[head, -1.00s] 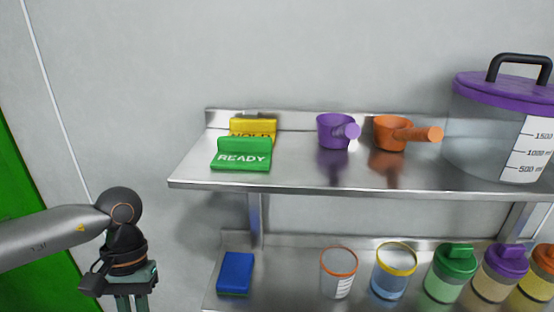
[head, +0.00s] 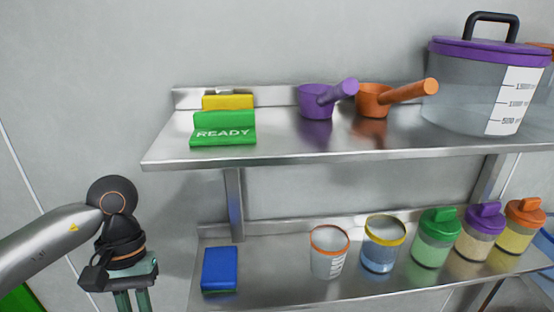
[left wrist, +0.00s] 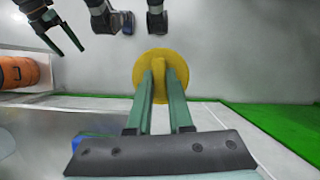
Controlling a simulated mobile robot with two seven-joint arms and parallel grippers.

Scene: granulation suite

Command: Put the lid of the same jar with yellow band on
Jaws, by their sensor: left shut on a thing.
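The jar with yellow band (head: 383,257) stands upright and open-topped on the lower shelf, with blue contents. My left gripper (head: 132,302) is at the lower left in the head view, left of the shelves and well apart from the jar. In the left wrist view my left gripper (left wrist: 161,82) is shut on the upright grip of a round yellow lid (left wrist: 144,68). The lid is below the frame in the head view. My right gripper (left wrist: 62,38) shows at the upper left of the left wrist view, fingers apart and empty.
Left of the jar on the lower shelf (head: 280,280) are an open orange-banded jar (head: 329,262) and a blue block (head: 220,268). Right of it stand lidded green (head: 436,245), purple (head: 480,240) and orange (head: 522,232) jars. The upper shelf (head: 290,145) overhangs them.

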